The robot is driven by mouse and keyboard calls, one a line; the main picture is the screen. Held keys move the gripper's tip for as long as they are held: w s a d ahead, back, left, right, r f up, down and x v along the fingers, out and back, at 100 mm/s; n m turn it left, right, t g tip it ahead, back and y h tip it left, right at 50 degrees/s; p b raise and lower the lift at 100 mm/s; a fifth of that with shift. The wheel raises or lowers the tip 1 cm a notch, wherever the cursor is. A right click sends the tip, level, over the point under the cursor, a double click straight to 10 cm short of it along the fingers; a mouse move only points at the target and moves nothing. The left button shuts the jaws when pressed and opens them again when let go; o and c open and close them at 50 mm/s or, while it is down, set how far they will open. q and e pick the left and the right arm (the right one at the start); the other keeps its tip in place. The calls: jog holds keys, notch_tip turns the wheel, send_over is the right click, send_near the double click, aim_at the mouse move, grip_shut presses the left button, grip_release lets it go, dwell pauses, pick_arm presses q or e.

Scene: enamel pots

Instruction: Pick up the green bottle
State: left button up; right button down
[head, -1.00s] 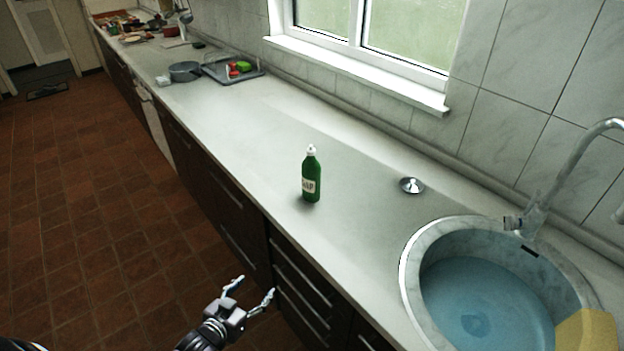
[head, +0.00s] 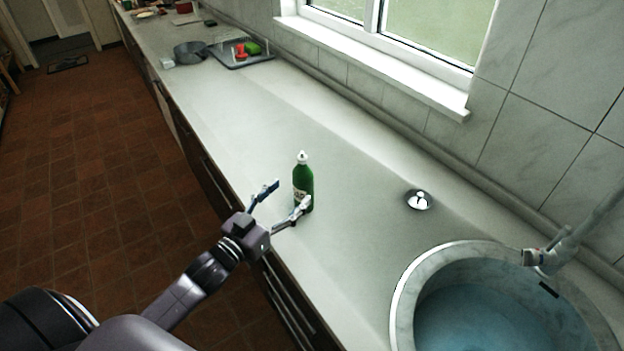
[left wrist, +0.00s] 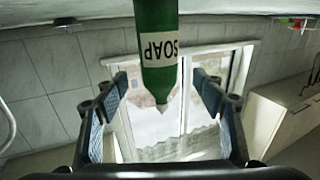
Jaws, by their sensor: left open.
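The green bottle (head: 303,178) has a white cap and a soap label, and stands upright on the counter near its front edge. My left gripper (head: 284,198) is open, its fingers reaching in from the left toward the bottle. One finger overlaps the bottle's lower part in the head view. In the left wrist view the bottle (left wrist: 158,50) appears upside down, centred between the two spread fingers (left wrist: 163,105). A gap shows on both sides, so it is not clasped. My right gripper is not in view.
A round sink (head: 405,290) with blue water and a faucet (head: 575,240) is at the right. A metal plug (head: 419,199) lies on the counter. A grey tray (head: 262,62) and a pot (head: 190,52) stand farther back. The counter around the bottle is clear.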

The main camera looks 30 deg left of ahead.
aim_at(297, 184)
pick_arm(q)
jog(key=shift+w+d+r+p, duration=0.1)
jog(key=shift+w+r+p, duration=0.15)
jog(key=shift+w, duration=0.3)
jog(key=shift+w+d+r+p, duration=0.15)
jog(key=shift+w+p, duration=0.1)
jog(key=shift+w, duration=0.3)
jog(key=w, duration=0.1)
jog(key=w+p, duration=0.1)
jog(key=shift+w+d, duration=0.2)
jog(key=shift+w, duration=0.1)
jog(key=shift+w+d+f, duration=0.1)
jog(key=shift+w, duration=0.65)
jog(key=shift+w+f, duration=0.1)
jog(key=shift+w, duration=0.05)
jog(key=c, duration=1.5)
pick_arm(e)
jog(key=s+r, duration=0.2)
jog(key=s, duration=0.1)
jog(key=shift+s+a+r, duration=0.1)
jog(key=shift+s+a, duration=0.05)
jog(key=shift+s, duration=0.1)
pick_arm(q)
jog(key=shift+r, duration=0.2)
